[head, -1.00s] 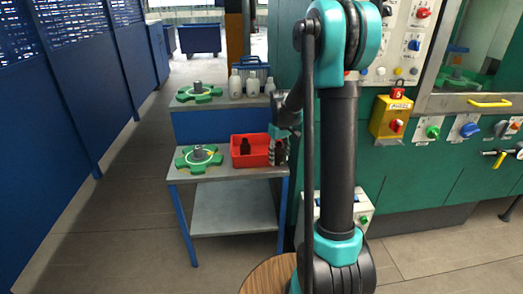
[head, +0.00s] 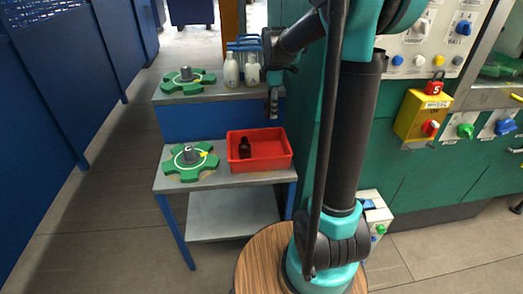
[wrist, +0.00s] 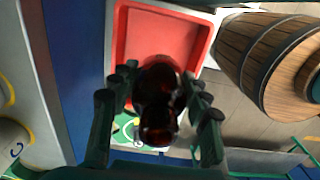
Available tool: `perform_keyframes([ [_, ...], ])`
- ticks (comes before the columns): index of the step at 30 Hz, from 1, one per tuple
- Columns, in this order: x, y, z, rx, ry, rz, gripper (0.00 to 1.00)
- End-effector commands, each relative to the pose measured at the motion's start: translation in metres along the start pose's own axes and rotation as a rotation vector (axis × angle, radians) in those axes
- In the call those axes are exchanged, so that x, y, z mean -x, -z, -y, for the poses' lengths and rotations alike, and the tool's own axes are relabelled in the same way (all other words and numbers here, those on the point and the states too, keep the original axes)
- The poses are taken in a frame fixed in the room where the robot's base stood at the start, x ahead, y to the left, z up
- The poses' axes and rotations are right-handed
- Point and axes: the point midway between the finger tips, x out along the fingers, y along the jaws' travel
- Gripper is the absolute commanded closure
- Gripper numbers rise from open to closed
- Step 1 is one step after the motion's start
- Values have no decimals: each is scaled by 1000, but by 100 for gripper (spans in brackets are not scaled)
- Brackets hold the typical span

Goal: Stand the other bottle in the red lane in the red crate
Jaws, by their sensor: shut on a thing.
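The red crate (head: 289,160) sits on the lower shelf of the cart; it also shows in the wrist view (wrist: 122,35). A dark amber bottle (head: 244,149) stands upright in its left part. My gripper (head: 272,112) is above the crate's right part, clear of its rim. In the wrist view my gripper (wrist: 158,108) is shut on another amber bottle (wrist: 158,124), seen from above between the fingers. The held bottle covers part of the crate in that view. It is hard to make out in the head view. I cannot make out a red lane.
A green fixture (head: 187,172) stands left of the crate. The upper shelf behind holds another green fixture (head: 187,90) and white bottles (head: 231,76). A wooden barrel-like stool (wrist: 262,62) is at right in the wrist view. The crate's right part looks empty.

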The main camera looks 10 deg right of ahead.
Motion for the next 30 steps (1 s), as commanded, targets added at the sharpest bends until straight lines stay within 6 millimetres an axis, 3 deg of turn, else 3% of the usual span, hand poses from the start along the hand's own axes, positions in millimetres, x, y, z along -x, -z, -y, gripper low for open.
perform_keyframes([
  [18, -138, 0, 0, -1, 0, 0, 84],
  [30, -180, 0, 0, -1, 0, 0, 84],
])
